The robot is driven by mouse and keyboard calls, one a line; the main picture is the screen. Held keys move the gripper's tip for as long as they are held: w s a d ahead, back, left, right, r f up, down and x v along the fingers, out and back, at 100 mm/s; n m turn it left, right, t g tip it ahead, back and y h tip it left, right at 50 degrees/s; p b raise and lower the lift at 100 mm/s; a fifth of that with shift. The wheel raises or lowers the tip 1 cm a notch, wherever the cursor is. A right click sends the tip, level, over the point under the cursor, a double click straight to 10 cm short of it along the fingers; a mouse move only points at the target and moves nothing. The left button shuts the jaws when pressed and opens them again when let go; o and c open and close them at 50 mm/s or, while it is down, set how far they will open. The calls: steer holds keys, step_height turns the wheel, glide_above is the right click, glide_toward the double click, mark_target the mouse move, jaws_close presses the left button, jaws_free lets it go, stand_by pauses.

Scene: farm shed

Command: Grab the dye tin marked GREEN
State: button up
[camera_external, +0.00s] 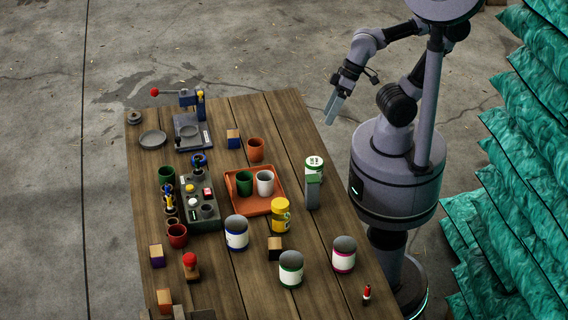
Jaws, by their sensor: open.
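Three similar tins with grey tops and white sides stand upright on the wooden table (325,262). One tin has a green band (291,270), one a blue band (236,233) and one a magenta band (344,255). Their lettering is too small to read. A white can with green markings (314,168) stands by the table's right edge, behind a grey upright block (312,195); I cannot read its label either. My gripper (332,112) is open and empty, in the air beyond the table's upper right edge, well away from the tins.
A yellow can (280,216) and an orange tray (266,207) with a green and a white cup are mid-table. A dark control box (202,207), small wooden blocks and a red-topped stamp (191,265) stand left. Green sacks (515,190) are stacked at right.

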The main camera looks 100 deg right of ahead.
steer(key=w+a+r+n+p, duration=0.2)
steer(key=w+a+r, duration=0.1)
steer(key=w+a, duration=0.15)
steer(key=n+g+p, duration=0.2)
steer(key=n+p, duration=0.3)
steer(key=n, duration=0.4)
glide_above(291, 271)
steer(key=s+d, duration=0.6)
steer(key=d, duration=0.1)
step_height(291, 271, down, 9)
steer(key=b+x, duration=0.1)
steer(key=x, duration=0.4)
steer(key=b+x, duration=0.2)
steer(key=x, duration=0.4)
steer(key=b+x, duration=0.1)
steer(key=x, duration=0.5)
steer(key=shift+s+a+f, duration=0.2)
steer(key=shift+a+f, duration=0.05)
steer(key=shift+a, duration=0.1)
steer(key=shift+r, duration=0.1)
steer(key=shift+c, duration=0.3)
steer(key=c, duration=1.8)
